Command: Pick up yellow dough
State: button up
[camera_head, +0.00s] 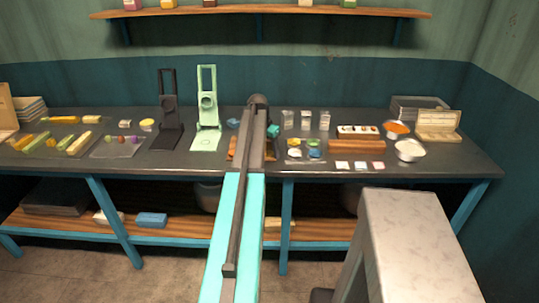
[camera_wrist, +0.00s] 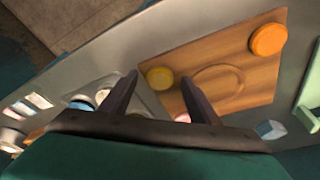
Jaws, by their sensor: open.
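In the wrist view, a round dull-yellow piece, which looks like the yellow dough (camera_wrist: 158,80), lies at the left edge of a wooden board (camera_wrist: 215,55) with a circular groove. My gripper (camera_wrist: 160,75) is open, with one dark finger on each side of the yellow piece in the picture. Nothing is held. I cannot tell the height gap between the fingertips and the piece. An orange disc (camera_wrist: 268,39) lies at the board's far right corner. In the head view my arm hides most of the board (camera_head: 235,151) and the yellow piece.
Left of the board in the wrist view is a clear tray with white and blue pieces (camera_wrist: 82,103). In the head view, a black press (camera_head: 168,110) and a pale green press (camera_head: 207,110) stand left of my arm.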

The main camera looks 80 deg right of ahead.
aim_at(270, 152)
jog(key=shift+c, duration=0.3)
jog(key=c, duration=1.1)
jog(key=shift+r, duration=0.15)
jog(key=shift+d+r+b, duration=0.1)
jog(key=shift+r+b, duration=0.6)
jog(key=shift+r, duration=0.75)
jog(key=shift+a+r, duration=0.15)
jog(key=shift+a, duration=0.2)
jog(key=shift+s+a+r+b, duration=0.3)
jog(key=shift+a+b, duration=0.25)
jog(key=shift+a, duration=2)
jog(key=shift+s+a+r+b, duration=0.2)
jog(key=shift+s+a+b, duration=0.25)
jog(key=shift+a, duration=2.1)
jog(key=shift+s+a+r+b, duration=0.25)
jog(key=shift+a+b, duration=0.4)
jog(key=shift+a, duration=1.9)
